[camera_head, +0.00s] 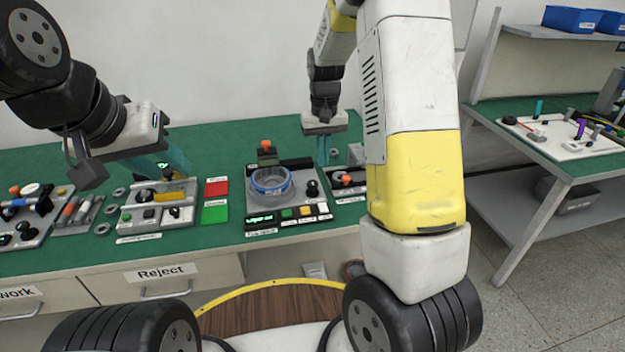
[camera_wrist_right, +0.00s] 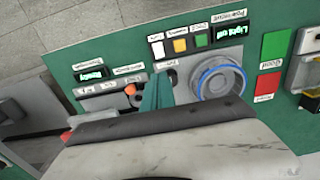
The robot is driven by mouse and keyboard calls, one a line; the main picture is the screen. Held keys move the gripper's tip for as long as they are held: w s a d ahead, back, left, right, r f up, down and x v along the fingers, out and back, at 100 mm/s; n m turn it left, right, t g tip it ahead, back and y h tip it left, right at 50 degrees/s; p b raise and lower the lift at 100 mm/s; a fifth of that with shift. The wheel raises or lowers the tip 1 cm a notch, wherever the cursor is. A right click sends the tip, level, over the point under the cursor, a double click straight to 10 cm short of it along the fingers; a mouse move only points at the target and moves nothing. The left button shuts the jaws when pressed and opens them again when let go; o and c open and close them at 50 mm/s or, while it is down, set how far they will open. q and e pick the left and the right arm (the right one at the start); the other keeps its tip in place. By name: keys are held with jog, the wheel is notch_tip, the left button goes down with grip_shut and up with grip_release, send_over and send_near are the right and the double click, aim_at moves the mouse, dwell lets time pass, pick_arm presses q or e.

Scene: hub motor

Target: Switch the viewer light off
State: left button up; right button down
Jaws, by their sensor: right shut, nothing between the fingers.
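The viewer (camera_head: 252,197) is a grey station on the green bench with a blue-ringed clear dish (camera_head: 270,181). Along its front are a dark lit display (camera_head: 260,221), a green button (camera_head: 287,213), an amber button (camera_head: 305,211) and a white button (camera_head: 322,208). In the right wrist view these appear upside down, with the display (camera_wrist_right: 229,31) lit; its wording is hard to read surely. My right gripper (camera_head: 323,157) is shut and empty, pointing down by the viewer's right side; its teal fingers (camera_wrist_right: 157,94) show there. My left gripper (camera_head: 176,160) is over the station to the left; its jaw gap is unclear.
A small station with an orange knob (camera_wrist_right: 130,89) and lit display (camera_wrist_right: 90,73) stands beside the viewer, partly hidden by my right arm in the head view. Red (camera_head: 216,188) and green (camera_head: 214,213) pads lie left of the viewer. A side table (camera_head: 560,165) is at right.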

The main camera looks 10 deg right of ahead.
aim_at(322, 203)
dwell(0.3)
notch_tip(322, 203, down, 14)
dwell(0.5)
jog(key=shift+f, duration=0.15)
dwell(0.4)
jog(key=shift+s+r, duration=0.35)
jog(key=shift+s, duration=0.35)
